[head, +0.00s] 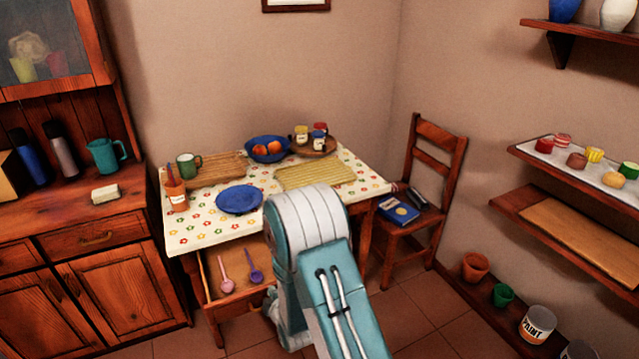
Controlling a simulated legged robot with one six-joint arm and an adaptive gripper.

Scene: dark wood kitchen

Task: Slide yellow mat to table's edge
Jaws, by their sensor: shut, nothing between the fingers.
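The yellow mat (310,177) is a ribbed, woven-looking rectangle. It lies flat on the right part of the table, on the floral tablecloth (190,240), with nothing on top of it. Its near edge lies close to the table's front right side, just beyond the top of my arm. My arm's white and teal links rise in front of the table and fold down again near the open drawer. My gripper is not clearly visible; my own arm hides that area. No contact between my arm and the mat shows.
A blue plate (240,200), a blue fruit bowl (267,149), a round jar tray (328,148) and a wooden board (213,172) stand around the mat. An open drawer (240,285) juts out below. A chair (420,215) holding a blue book (399,210) stands at right.

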